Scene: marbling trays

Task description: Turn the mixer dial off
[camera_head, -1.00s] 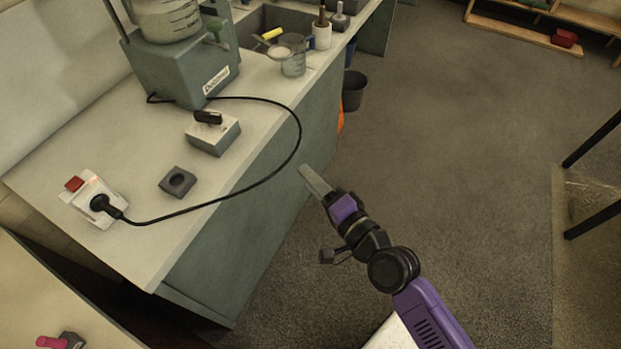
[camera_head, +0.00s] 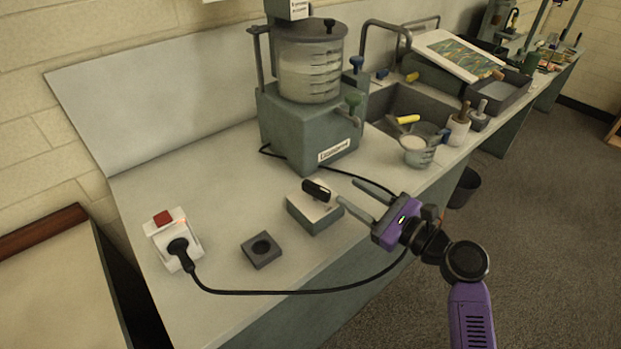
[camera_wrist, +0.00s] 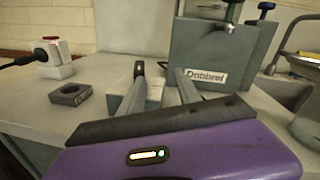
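The mixer dial (camera_head: 317,189) is a black knob on top of a small grey box with a pale top (camera_head: 312,213), standing on the counter in front of the mixer (camera_head: 300,125). The knob also shows in the wrist view (camera_wrist: 139,68), close beyond the left finger. My gripper (camera_head: 347,191) is open and empty, just right of the dial box, its two fingers pointing toward it. No contact with the knob is clear. In the wrist view the fingers hide part of the box. The dial's markings are too small to read.
A wall socket box with a red switch (camera_head: 163,218) holds a black plug (camera_head: 180,250); its cable loops along the counter front. A dark square block with a round recess (camera_head: 261,249) sits between.

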